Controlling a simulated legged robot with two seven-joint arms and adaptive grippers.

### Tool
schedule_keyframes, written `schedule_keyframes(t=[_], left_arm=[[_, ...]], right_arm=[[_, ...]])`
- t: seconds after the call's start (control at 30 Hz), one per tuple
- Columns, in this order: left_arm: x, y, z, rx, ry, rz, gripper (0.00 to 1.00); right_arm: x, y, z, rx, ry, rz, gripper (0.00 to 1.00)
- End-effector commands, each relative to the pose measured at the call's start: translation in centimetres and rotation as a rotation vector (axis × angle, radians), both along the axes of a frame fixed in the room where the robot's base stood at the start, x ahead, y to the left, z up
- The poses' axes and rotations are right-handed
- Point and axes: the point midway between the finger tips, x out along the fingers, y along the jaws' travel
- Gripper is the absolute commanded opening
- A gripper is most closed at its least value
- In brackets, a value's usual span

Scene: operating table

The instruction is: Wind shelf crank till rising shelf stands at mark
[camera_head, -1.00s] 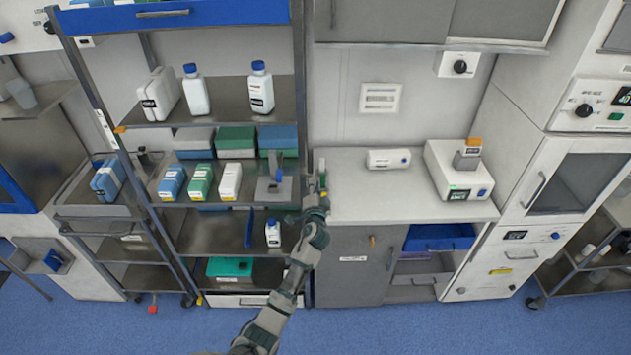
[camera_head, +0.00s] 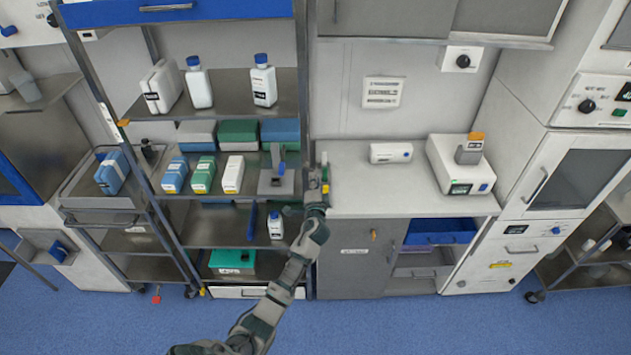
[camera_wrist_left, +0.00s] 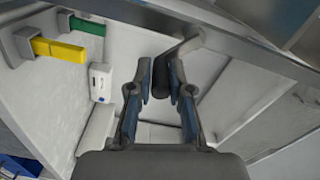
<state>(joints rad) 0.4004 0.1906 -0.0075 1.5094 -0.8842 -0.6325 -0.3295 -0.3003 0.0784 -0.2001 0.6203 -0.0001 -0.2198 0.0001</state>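My left gripper (camera_head: 318,196) is at the right upright of the shelf rack (camera_head: 304,120). In the left wrist view its two fingers (camera_wrist_left: 160,82) are apart, so it is open. A dark crank handle (camera_wrist_left: 180,52) on a grey shaft lies at the fingertips, close beside the right finger; I cannot tell whether they touch. A yellow tab (camera_wrist_left: 68,51) and a green tab (camera_wrist_left: 88,27) stick out at the left of that view; I cannot tell which is the mark. Shelves with bottles (camera_head: 202,88) and boxes (camera_head: 203,176) show left of the gripper. My right gripper is not in view.
A counter (camera_head: 390,205) with a white box (camera_head: 390,153) and a white device (camera_head: 455,168) stands right of the rack. An open blue drawer (camera_head: 440,230) is below it. The blue floor (camera_head: 400,328) in front is clear.

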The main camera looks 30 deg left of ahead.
Motion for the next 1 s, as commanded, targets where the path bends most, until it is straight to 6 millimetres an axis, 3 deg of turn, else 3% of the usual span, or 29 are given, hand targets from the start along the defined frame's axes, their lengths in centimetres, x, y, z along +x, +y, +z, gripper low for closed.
schedule_keyframes(t=[0.03, 0.1, 0.47, 1.0], left_arm=[[-0.1, 0.0, -0.4, -0.003, 0.007, 0.002, 0.33], [-0.1, 0.0, -0.3, -0.002, 0.005, 0.002, 0.43], [-0.6, -0.4, 0.0, -0.001, -0.001, -0.001, 0.43], [-9.1, -5.6, -0.4, -0.004, 0.004, 0.000, 0.43]], right_arm=[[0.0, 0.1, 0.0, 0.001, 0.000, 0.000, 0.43], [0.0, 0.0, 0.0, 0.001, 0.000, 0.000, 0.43], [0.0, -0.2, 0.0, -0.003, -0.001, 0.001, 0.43], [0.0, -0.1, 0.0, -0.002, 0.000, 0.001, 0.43]])
